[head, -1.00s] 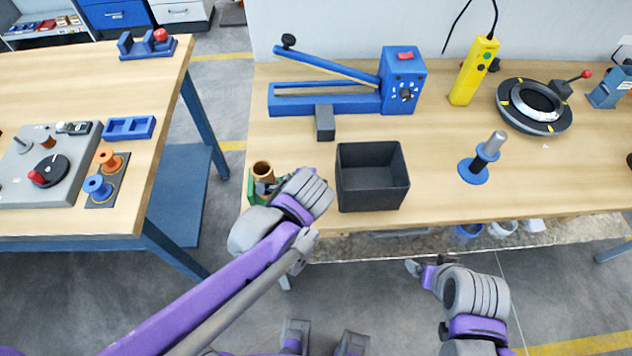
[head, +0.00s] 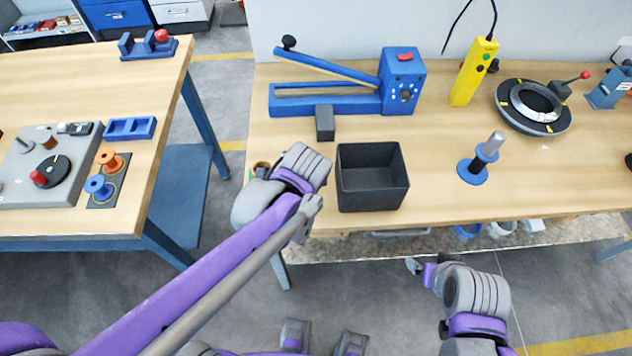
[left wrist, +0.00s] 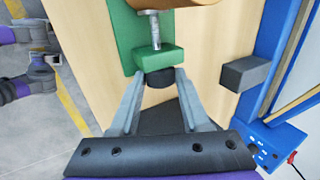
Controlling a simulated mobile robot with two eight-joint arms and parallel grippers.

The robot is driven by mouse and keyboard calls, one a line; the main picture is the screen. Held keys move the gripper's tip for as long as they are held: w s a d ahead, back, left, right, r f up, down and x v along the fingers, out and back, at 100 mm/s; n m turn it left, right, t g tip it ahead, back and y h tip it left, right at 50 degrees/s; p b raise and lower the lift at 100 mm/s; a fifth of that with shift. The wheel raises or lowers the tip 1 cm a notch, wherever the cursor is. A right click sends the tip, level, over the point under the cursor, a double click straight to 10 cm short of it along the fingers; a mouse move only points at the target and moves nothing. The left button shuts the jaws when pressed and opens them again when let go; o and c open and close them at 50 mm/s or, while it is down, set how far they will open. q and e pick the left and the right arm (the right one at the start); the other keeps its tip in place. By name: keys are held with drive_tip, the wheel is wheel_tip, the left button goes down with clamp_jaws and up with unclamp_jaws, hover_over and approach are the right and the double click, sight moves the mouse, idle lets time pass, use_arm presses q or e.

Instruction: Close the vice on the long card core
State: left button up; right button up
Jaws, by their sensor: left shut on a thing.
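The green vice (left wrist: 158,60) stands at the front left edge of the bench, with a metal screw and a dark round knob (left wrist: 160,78) in the left wrist view. My left gripper (left wrist: 161,84) is shut on this knob, one finger on each side. The brown card core (left wrist: 165,4) shows only partly at the top of that view, beyond the screw. In the head view the core's rim (head: 261,166) peeks out behind my left wrist, which hides most of the vice. My right gripper (head: 413,266) hangs in front of the bench, its fingers too small to read.
A black open bin (head: 372,205) stands just right of my left wrist.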

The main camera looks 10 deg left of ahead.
use_arm(q)
drive_tip(key=shift+w+a+r+g, duration=0.15)
drive_tip(key=shift+w+g, duration=0.1)
drive_tip(key=shift+g, duration=0.15)
drive_tip(key=shift+g+h, duration=0.3)
drive_tip(key=shift+g, duration=0.2)
drive_tip(key=shift+w+g, duration=0.25)
drive_tip(key=shift+g, duration=0.65)
drive_tip(key=o, duration=0.8)
drive_tip(key=shift+s+t, duration=0.3)
drive_tip(key=shift+t, duration=0.6)
